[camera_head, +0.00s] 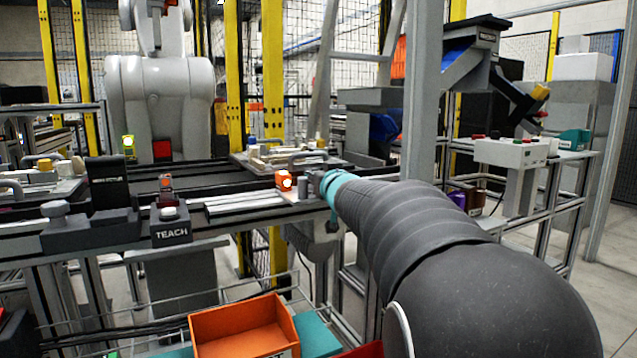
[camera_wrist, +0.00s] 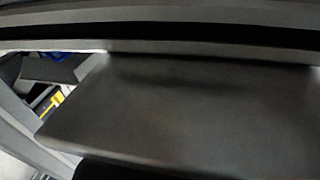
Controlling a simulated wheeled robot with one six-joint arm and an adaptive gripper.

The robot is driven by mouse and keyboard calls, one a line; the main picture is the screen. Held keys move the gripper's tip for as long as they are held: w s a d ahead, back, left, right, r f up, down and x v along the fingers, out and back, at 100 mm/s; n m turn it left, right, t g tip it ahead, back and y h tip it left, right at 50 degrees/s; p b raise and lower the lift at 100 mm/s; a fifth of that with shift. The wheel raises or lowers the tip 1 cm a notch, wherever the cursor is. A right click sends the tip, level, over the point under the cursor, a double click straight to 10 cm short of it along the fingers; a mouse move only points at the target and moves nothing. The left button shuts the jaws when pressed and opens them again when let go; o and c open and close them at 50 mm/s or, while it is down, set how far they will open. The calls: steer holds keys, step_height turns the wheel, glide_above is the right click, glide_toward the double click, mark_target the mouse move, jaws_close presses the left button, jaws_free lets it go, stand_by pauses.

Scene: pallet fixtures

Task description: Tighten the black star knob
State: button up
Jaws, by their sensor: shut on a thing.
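My gripper (camera_head: 317,182) is at the far end of my dark grey arm, just past the teal ring, at the dark rail line in the head view. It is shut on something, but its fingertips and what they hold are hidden. I cannot make out the black star knob in either view. An orange block (camera_head: 284,181) with a bright spot stands just left of my gripper. In the wrist view a dark, smooth surface (camera_wrist: 180,105) fills most of the picture, very close to the camera.
A pallet (camera_head: 300,158) with a handle and small parts sits behind my gripper. A box marked TEACH (camera_head: 171,226) stands on the rail to the left. An orange bin (camera_head: 245,328) is at the front below. A grey post (camera_head: 421,95) rises behind my arm.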

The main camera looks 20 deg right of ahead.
steer(key=shift+r, duration=0.1)
stand_by(0.4)
steer(key=o, duration=1.2)
steer(key=shift+c, duration=0.2)
steer(key=shift+r, duration=4.95)
